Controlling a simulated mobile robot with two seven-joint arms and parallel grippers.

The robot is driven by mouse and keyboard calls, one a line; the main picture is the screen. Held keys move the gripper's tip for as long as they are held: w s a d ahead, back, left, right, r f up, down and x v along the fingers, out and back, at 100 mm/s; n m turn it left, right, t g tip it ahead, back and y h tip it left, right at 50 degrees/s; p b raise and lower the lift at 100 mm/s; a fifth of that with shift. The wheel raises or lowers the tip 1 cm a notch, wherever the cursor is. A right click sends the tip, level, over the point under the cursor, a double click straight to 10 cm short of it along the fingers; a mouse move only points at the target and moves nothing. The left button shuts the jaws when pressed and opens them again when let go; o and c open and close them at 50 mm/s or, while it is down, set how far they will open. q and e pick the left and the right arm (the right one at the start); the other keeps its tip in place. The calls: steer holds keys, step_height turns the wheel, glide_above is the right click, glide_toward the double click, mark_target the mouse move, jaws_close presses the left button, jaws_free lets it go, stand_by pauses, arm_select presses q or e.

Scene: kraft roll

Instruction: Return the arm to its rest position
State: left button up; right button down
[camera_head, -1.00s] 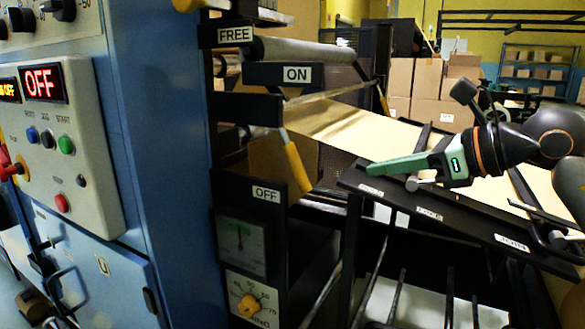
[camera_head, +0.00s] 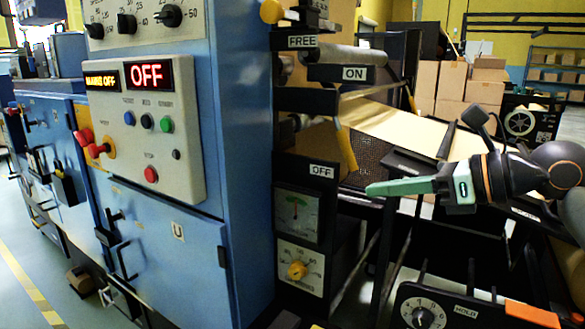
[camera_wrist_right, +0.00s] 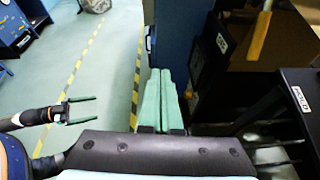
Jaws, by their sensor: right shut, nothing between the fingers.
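My right arm comes in from the right in the head view. Its green-fingered right gripper (camera_head: 368,190) is shut and empty, pointing left beside the blue machine (camera_head: 245,150). In the wrist view its two fingers (camera_wrist_right: 161,72) lie together with nothing between them. My left gripper (camera_wrist_right: 96,110) shows at the left of the wrist view, its two dark fingers apart and empty above the floor. The left arm is not in the head view.
A control panel (camera_head: 180,165) with red OFF display is on the machine's front. The yellow lever (camera_head: 346,148) hangs between the ON and OFF labels. Kraft paper (camera_head: 420,128) runs behind my right arm. A dial box (camera_head: 450,312) stands at lower right. Floor (camera_wrist_right: 100,50) at left is open.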

steer(key=s+a+f+m+y, duration=0.7)
steer(key=a+f+m+y, duration=0.1)
steer(key=a+m+y, duration=0.15)
steer(key=s+d+f+m+t+h, duration=0.2)
steer(key=s+d+f+m+h, duration=0.15)
steer(key=f+m+h, duration=0.45)
steer(key=s+d+f+m+t+h, duration=0.2)
steer(key=d+f+m+t+h, duration=0.15)
steer(key=f+m, duration=0.85)
steer(key=s+d+f+m+t+h, duration=0.2)
steer(key=d+f+m+h, duration=0.4)
steer(key=m, duration=0.7)
arm_select(q)
steer(key=s+a+n+g+y+p, duration=0.2)
steer(key=s+g+p, duration=0.4)
steer(key=p, duration=1.5)
steer(key=shift+s+r+p, duration=0.4)
steer(key=shift+s, duration=0.8)
arm_select(e)
steer(key=s+m+g+h, duration=0.1)
steer(key=s+m+g, duration=0.1)
steer(key=s+g, duration=0.4)
steer(key=shift+s+a, duration=0.15)
steer(key=shift+s, duration=1)
